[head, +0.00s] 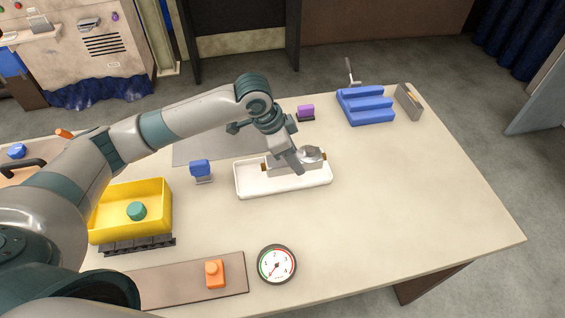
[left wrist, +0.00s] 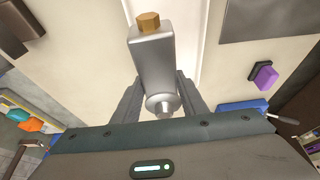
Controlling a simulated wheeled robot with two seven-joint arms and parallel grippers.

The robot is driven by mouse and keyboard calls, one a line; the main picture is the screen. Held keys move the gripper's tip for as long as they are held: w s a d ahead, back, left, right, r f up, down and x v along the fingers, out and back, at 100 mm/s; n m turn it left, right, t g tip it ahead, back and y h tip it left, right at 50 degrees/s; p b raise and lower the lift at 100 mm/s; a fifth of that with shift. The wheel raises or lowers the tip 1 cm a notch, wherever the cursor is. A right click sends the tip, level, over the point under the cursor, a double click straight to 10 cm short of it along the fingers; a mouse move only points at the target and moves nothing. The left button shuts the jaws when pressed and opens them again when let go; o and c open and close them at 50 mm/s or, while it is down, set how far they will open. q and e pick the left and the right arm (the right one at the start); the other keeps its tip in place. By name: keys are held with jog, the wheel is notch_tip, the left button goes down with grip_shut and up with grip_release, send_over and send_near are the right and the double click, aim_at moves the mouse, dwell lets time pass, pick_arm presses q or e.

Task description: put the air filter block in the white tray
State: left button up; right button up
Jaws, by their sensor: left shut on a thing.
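The air filter block (head: 310,154) is a silver-grey body with brass hex fittings and a rounded bowl end. My left gripper (head: 293,165) is shut on it. In the left wrist view the block (left wrist: 153,62) sits between the two fingers of my left gripper (left wrist: 159,98), its brass fitting pointing away. The white tray (head: 285,188) is a shallow rectangular tray on the table, directly under the block and gripper; its pale surface also shows in the left wrist view (left wrist: 190,42). I cannot tell whether the block touches the tray floor. My right gripper is not in view.
A blue block on a stand (head: 200,169) is left of the tray, and a purple one (head: 306,112) behind it. A blue stepped rack (head: 365,106) stands back right. A yellow bin (head: 158,196), an orange part (head: 214,274) and a gauge (head: 277,263) are nearer. The table's right side is clear.

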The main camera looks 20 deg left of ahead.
pick_arm(q)
jog(key=a, duration=0.1)
jog(key=a+f, duration=0.2)
jog(key=shift+w+a+p, duration=0.25)
jog(key=shift+w+p, duration=0.1)
jog(key=shift+w, duration=0.05)
jog(key=shift+f, duration=0.1)
notch_tip(320, 180, down, 3)
jog(key=shift+f+p, duration=0.15)
jog(key=shift+p, duration=0.65)
jog(key=shift+f, duration=0.35)
jog(key=o, duration=1.2)
jog(key=shift+f, duration=0.1)
